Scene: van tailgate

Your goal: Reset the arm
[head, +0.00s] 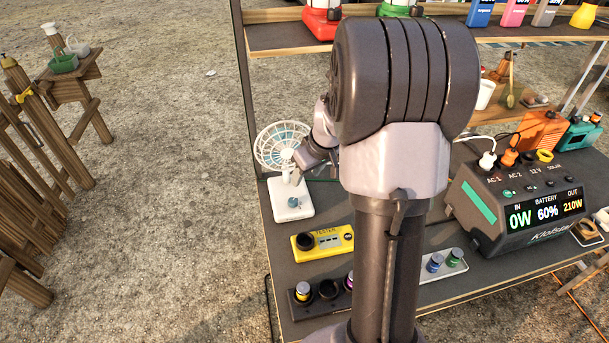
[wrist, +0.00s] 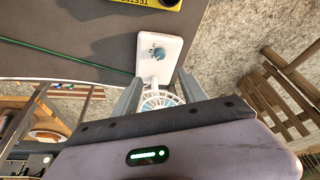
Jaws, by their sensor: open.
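My arm rises in front of the head camera and hides the middle of the tailgate table (head: 345,215). In the wrist view my gripper (wrist: 159,78) is open, its two grey fingers spread apart. A small white fan (head: 292,205) with a round cage and a blue knob stands at the table's left edge. It also shows in the wrist view (wrist: 153,68), its cage between and behind the fingers. I see no grip on it; whether a finger touches it I cannot tell.
A yellow tester (head: 309,243) and a dark tray (head: 302,311) with several small cylinders lie in front of the fan. A power station (head: 520,205) with plugged cables stands at right. A shelf (head: 290,36) with lanterns is above. Open gravel lies left, with wooden fencing (head: 40,150).

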